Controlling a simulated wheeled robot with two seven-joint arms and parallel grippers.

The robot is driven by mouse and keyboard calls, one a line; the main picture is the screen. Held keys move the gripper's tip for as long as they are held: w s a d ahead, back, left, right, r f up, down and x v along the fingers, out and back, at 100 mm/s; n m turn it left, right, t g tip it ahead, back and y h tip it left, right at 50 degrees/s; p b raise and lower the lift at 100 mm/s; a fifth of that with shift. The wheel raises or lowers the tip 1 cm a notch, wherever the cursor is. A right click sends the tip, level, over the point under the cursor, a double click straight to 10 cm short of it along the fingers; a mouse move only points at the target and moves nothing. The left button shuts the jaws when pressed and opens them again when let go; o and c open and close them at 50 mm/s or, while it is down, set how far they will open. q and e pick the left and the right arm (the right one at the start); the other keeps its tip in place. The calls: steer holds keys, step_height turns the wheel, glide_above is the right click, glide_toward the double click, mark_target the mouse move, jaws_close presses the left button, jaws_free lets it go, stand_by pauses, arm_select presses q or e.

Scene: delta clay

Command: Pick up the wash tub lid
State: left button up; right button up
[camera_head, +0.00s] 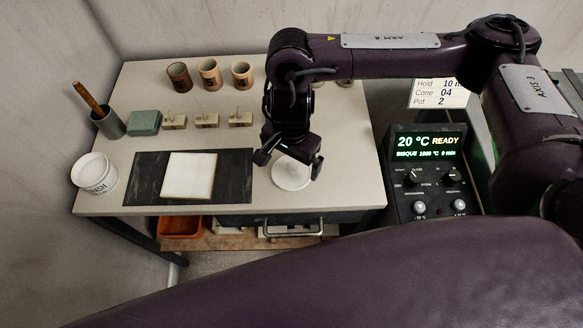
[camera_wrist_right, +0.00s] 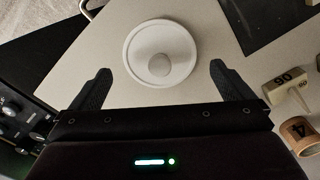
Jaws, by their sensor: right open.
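The wash tub lid (camera_head: 291,174) is a round white disc lying flat on the table, to the right of the black mat. In the right wrist view the lid (camera_wrist_right: 135,52) shows a raised round knob (camera_wrist_right: 160,65) at its middle. My right gripper (camera_head: 290,165) is above the lid and partly covers it in the head view. In the wrist view its two dark fingers (camera_wrist_right: 160,80) are spread wide, with the lid ahead between them and nothing held. The white wash tub (camera_head: 95,173) stands open at the table's left edge. My left gripper is not in view.
A white square slab (camera_head: 189,175) lies on the black mat (camera_head: 232,178). Several small tagged blocks (camera_head: 207,120) and brown cups (camera_head: 210,74) stand behind. A green block (camera_head: 145,122) and a tool holder (camera_head: 108,123) are at left. A control box (camera_head: 429,170) stands to the right.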

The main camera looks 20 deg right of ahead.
mark_target(292, 166)
step_height(292, 166, down, 4)
steer(key=shift+d+r+p, duration=0.1)
steer(key=shift+d+p, duration=0.05)
steer(key=shift+p, duration=0.3)
steer(key=shift+w, duration=0.1)
steer(key=c, duration=0.7)
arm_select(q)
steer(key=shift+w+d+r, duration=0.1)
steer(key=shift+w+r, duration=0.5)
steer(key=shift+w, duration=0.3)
arm_select(e)
steer(key=shift+r, duration=0.15)
